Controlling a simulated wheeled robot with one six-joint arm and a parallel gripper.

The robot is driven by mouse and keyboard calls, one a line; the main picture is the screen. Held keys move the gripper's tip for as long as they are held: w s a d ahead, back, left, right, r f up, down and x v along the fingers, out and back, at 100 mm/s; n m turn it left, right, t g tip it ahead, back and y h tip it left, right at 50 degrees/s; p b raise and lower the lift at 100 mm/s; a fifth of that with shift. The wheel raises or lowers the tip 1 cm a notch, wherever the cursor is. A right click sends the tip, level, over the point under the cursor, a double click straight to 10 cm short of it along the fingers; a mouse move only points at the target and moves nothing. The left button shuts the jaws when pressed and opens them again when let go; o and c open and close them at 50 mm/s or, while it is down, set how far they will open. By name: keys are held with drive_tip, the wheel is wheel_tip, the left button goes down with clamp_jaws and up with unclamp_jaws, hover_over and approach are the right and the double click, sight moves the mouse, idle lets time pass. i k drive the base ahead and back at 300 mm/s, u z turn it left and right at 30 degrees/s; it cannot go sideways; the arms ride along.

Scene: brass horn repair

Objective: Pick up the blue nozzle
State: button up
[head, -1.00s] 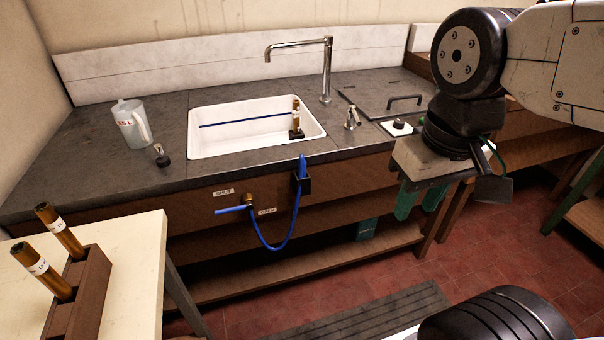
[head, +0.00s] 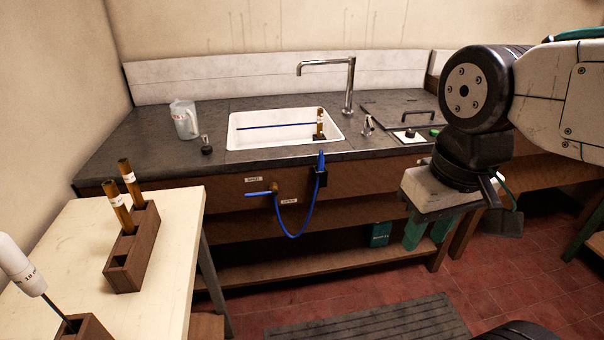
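A blue hose (head: 303,225) loops below the counter between the holder and a brass valve with a blue lever (head: 262,193). My gripper (head: 427,238) hangs at the right, fingers pointing down, well apart from the nozzle and to its right in the picture. Its two teal fingers are apart with nothing visible between them.
A white sink (head: 240,130) with a tall tap (head: 349,85) is behind the nozzle. A jug (head: 184,119) stands on the counter's left. A cream table (head: 170,270) with wooden tube racks (head: 130,255) is at left front. A grey mat (head: 370,322) lies on open red floor.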

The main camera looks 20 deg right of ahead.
sight(323, 160)
drive_tip(key=i, duration=0.7)
drive_tip(key=z, duration=1.25)
